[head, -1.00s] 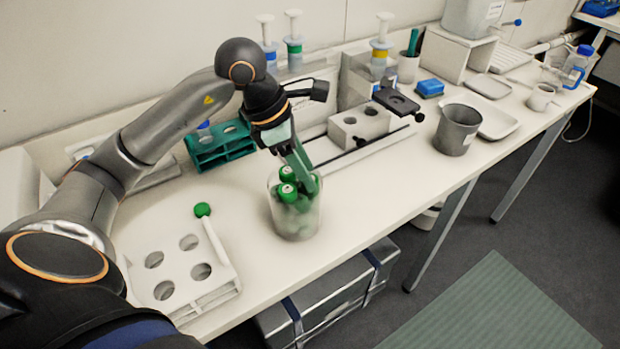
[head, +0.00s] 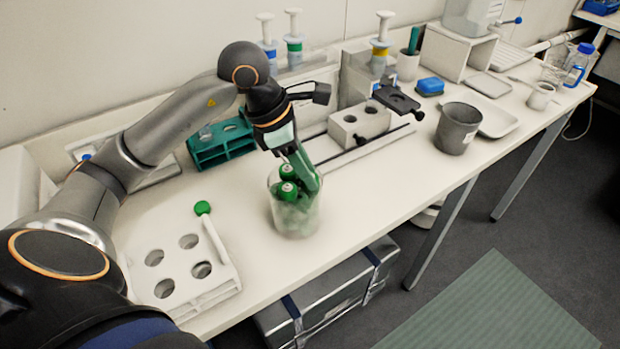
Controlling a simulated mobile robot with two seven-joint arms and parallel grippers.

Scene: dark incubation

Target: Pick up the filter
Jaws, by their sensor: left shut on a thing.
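A clear beaker (head: 297,221) stands on the white bench and holds several green filters (head: 288,191). My left gripper (head: 304,174) reaches down into the beaker's mouth from above. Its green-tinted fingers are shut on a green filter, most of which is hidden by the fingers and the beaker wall. I cannot tell whether that filter is clear of the others. My right gripper is not in view.
A white rack (head: 185,270) with round holes and a green-topped stick (head: 203,209) are left of the beaker. A green rack (head: 222,146) stands behind. A grey cup (head: 457,129) is at right. The bench front between is clear.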

